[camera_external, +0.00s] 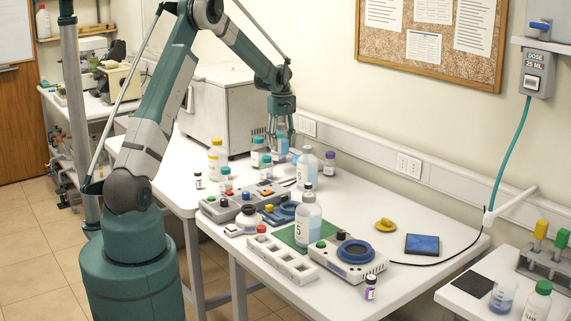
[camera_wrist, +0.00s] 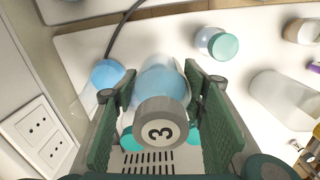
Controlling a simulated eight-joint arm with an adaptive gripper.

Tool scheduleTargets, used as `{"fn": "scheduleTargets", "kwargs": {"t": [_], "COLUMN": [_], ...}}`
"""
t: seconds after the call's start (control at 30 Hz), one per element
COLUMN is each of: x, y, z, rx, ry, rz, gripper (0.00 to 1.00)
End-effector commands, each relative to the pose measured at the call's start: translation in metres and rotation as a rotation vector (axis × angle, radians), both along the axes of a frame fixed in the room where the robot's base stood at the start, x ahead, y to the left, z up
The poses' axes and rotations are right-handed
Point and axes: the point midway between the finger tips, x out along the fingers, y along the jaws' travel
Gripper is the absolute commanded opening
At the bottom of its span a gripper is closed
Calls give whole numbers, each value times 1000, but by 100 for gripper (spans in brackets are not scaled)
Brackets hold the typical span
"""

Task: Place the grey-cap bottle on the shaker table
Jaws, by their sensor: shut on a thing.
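The grey-cap bottle, its cap marked 3, stands between my gripper's fingers in the wrist view (camera_wrist: 162,120); it holds blue liquid. In the external view the bottle (camera_external: 281,147) is partly hidden by the fingers. My gripper (camera_external: 281,138) is shut on it at the back of the table, next to the white box-shaped machine. In the wrist view the gripper (camera_wrist: 163,88) has one finger on each side of the bottle. I cannot tell whether the bottle touches the table. A grey device with a blue ring (camera_external: 347,257), perhaps the shaker table, stands at the front right, its ring empty.
A white slotted rack (camera_external: 280,262) lies in front. A yellow object (camera_external: 385,225) and blue pad (camera_external: 422,244) lie right.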

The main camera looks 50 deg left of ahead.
Motion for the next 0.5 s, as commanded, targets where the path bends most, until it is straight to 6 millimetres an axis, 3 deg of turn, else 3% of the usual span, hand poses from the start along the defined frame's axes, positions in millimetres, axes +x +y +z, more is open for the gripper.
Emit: {"fn": "scheduleTargets", "kwargs": {"t": [0.23, 0.5], "x": [0, 0], "y": [0, 0], "z": [-32, -39], "rx": [0, 0], "ry": [0, 0], "rz": [0, 0], "gripper": [22, 22]}}
